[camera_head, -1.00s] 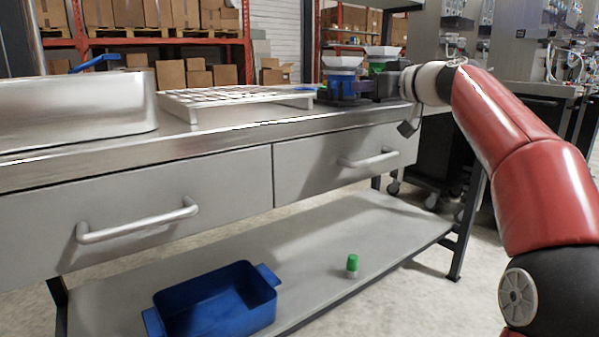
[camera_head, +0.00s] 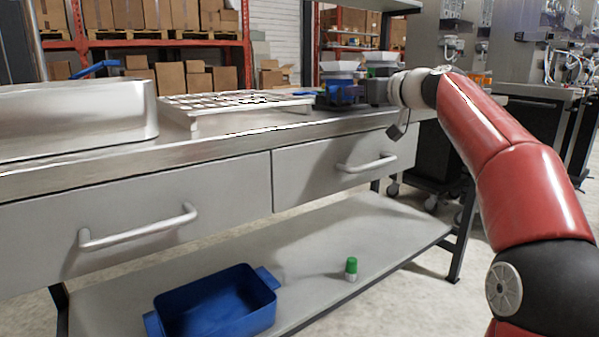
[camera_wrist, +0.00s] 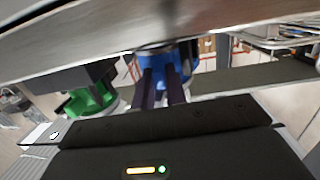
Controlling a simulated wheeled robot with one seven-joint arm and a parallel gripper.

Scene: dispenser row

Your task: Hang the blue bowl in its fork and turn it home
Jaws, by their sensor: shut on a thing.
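The blue bowl is a pale, wide-topped hopper (camera_head: 340,68) with blue parts below it, at the far right end of the bench in the head view. In the wrist view its blue part (camera_wrist: 182,58) sits at the tips of my gripper (camera_wrist: 163,88), whose two dark fingers are shut on it. A broad grey metal surface (camera_wrist: 110,38) crosses the top of that view close to the camera; I cannot tell whether it belongs to the bowl. The fork and how the bowl sits in it are hidden. In the head view my wrist hides most of the gripper.
A similar bowl with green parts (camera_head: 382,69) stands just right of the blue one; its green part (camera_wrist: 88,100) shows in the wrist view. A white rack (camera_head: 235,103) and a steel basin (camera_head: 70,115) are left on the bench. The lower shelf holds a blue bin (camera_head: 215,303).

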